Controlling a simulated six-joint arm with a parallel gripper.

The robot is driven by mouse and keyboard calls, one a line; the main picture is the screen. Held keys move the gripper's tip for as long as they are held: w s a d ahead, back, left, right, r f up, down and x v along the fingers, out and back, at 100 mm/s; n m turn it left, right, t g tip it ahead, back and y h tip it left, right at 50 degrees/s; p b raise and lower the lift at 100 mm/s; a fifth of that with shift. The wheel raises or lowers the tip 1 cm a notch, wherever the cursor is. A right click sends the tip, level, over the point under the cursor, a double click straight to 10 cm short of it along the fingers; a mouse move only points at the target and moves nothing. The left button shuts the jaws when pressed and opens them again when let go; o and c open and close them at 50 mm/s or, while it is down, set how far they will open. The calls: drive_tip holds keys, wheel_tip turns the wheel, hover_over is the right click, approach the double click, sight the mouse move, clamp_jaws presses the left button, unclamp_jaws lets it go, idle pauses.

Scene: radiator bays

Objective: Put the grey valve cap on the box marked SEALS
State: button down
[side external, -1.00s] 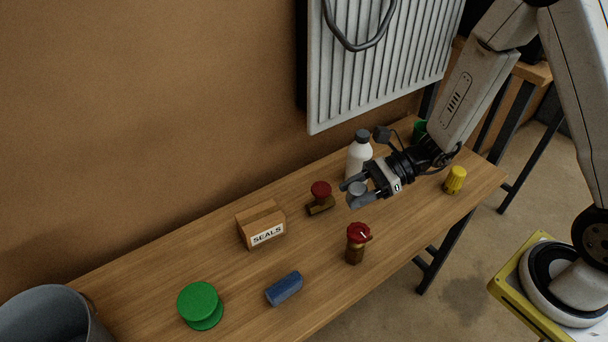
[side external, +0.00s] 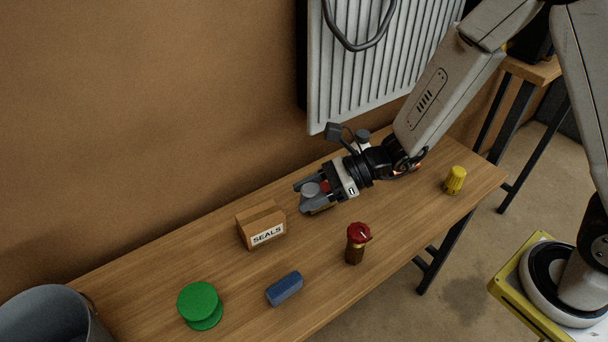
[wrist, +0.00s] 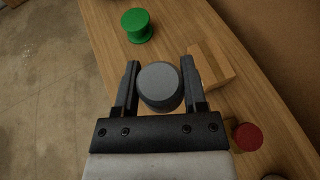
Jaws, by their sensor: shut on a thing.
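The grey valve cap (wrist: 160,86) is round and sits between the two fingers of my gripper (wrist: 159,85) in the wrist view. My gripper is shut on it. In the side view my gripper (side external: 308,196) holds the cap (side external: 311,189) above the bench, to the right of the cardboard box marked SEALS (side external: 262,226). The box stands on the bench with its label facing the front; its top looks bare. In the wrist view the box (wrist: 213,66) is just beyond and to the right of the fingers, partly hidden by the right one.
A green spool-shaped thing (side external: 200,304), a blue block (side external: 284,289), a brown valve with a red top (side external: 357,243) and a yellow cap (side external: 454,180) stand on the bench (side external: 395,224). Another red-topped valve (wrist: 248,137) is near my gripper. A grey bucket (side external: 45,318) is at the left.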

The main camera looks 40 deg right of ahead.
drive_tip(key=w+a+f, duration=0.3)
drive_tip(key=w+f, duration=0.1)
drive_tip(key=w, duration=0.3)
hover_over(258, 216)
drive_tip(key=s, duration=0.2)
drive_tip(key=f, duration=0.4)
drive_tip(key=shift+w+d, duration=0.25)
drive_tip(key=shift+d, duration=0.05)
drive_tip(key=shift+w+a+f, duration=0.2)
drive_tip(key=shift+w+f, duration=0.35)
drive_tip(key=shift+f, duration=0.1)
drive_tip(key=shift+w+a+f, duration=0.1)
drive_tip(key=shift+w+f, duration=0.05)
drive_tip(key=shift+w, duration=0.05)
drive_tip(key=shift+f, duration=1.55)
drive_tip(key=shift+f, duration=0.2)
drive_tip(key=shift+c, duration=0.7)
unclamp_jaws()
